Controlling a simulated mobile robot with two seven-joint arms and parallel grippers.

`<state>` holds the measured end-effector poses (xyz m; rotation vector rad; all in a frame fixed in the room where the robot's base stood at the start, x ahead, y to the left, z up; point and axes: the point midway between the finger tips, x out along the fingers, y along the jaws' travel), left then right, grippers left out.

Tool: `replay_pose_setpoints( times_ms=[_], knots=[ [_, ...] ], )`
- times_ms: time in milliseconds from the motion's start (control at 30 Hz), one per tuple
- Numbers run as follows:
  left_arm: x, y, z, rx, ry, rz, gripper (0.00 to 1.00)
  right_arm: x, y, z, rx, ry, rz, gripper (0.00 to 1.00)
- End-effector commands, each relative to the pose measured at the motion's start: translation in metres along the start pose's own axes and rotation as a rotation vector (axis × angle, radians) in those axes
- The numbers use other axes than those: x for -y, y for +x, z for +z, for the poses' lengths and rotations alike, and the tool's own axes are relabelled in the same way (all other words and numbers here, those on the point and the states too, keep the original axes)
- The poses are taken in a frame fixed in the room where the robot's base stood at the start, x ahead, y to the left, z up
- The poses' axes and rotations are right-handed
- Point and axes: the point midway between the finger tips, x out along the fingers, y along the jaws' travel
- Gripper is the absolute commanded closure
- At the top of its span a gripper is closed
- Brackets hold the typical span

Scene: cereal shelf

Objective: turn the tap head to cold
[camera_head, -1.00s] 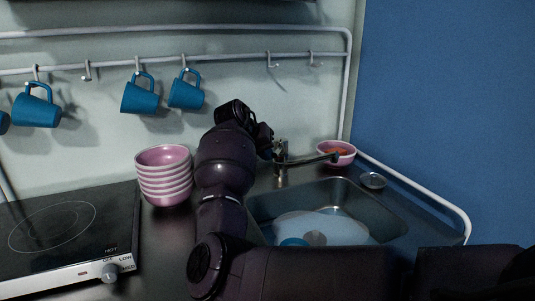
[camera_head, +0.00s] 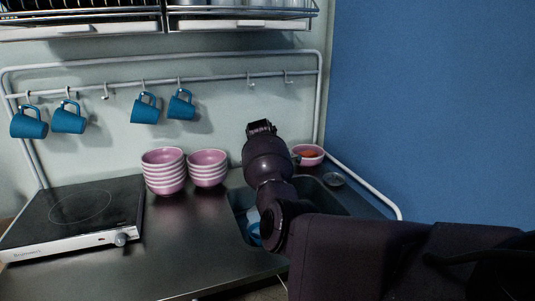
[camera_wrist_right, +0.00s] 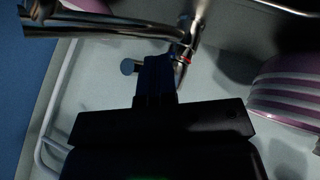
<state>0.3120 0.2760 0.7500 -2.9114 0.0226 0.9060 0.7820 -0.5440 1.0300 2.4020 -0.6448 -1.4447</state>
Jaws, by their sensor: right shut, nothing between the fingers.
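The metal tap (camera_wrist_right: 186,50) shows in the right wrist view, with its long spout (camera_wrist_right: 95,28) running left and a small red mark on its upper body. A short rod with a round end (camera_wrist_right: 127,67) shows just left of my fingers. My right gripper (camera_wrist_right: 157,62) is shut and empty, its fingertips close beside the tap's head; I cannot tell whether they touch. In the head view my right gripper (camera_head: 261,128) is above the back of the sink (camera_head: 238,212), and my arm hides most of the tap. My left gripper is not in view.
Two stacks of pink bowls (camera_head: 163,172) (camera_head: 207,168) stand left of the sink. A pink bowl with orange contents (camera_head: 308,154) is behind its right side. A hob (camera_head: 75,210) is at left. Blue mugs (camera_head: 145,108) hang on a rail. A blue wall (camera_head: 430,100) bounds the right.

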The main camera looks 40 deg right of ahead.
Motion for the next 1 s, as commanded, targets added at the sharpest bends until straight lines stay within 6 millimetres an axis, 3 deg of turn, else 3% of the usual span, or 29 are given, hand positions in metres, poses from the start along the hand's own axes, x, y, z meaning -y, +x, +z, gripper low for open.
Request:
replay_pose_setpoints(
  times_ms=[33, 200, 500, 1000],
  knots=[
    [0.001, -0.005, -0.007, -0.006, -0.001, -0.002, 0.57, -0.01, -0.003, -0.003, -0.018, -0.026, -0.015, 1.0],
    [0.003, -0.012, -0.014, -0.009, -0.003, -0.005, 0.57, -0.021, 0.005, -0.001, -0.071, -0.121, -0.072, 1.0],
    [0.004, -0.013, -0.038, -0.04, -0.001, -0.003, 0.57, -0.03, 0.015, 0.001, -0.092, -0.163, -0.097, 1.0],
    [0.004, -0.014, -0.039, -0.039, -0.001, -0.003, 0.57, -0.033, 0.018, 0.001, -0.092, -0.16, -0.098, 1.0]
  ],
)
